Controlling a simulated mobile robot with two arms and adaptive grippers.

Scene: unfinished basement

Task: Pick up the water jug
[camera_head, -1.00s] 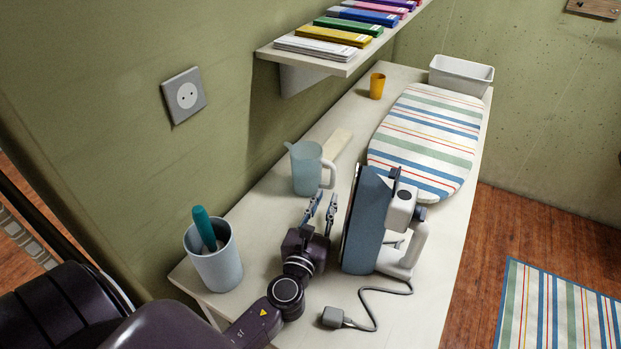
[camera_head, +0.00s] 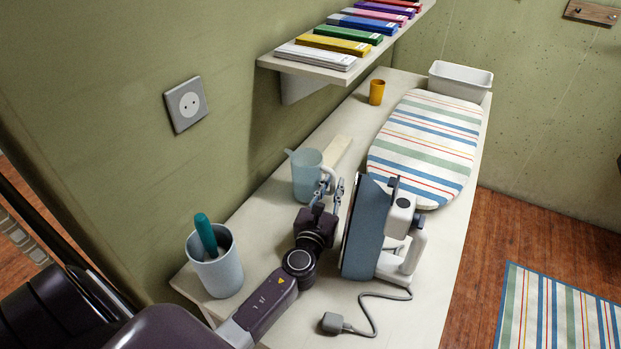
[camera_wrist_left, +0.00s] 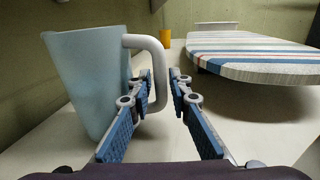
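The pale blue water jug (camera_head: 305,176) stands upright on the white table near the wall. Its light handle is on the right side and shows clearly in the left wrist view, where the jug body (camera_wrist_left: 88,85) fills the left part. My left gripper (camera_head: 331,184) is open at the handle. In the left wrist view the blue-padded fingers (camera_wrist_left: 174,90) stand apart, with the handle's lower part beside the left finger, near the gap's mouth. Whether they touch cannot be told. My right gripper is not in view.
A blue and white iron (camera_head: 366,228) stands upright close right of my gripper, its cord on the table. A cup with a teal-handled item (camera_head: 218,270) is at the near left. A striped ironing board (camera_head: 425,140), yellow cup (camera_head: 377,92) and white bin (camera_head: 460,80) are farther back. A shelf (camera_head: 345,72) overhangs.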

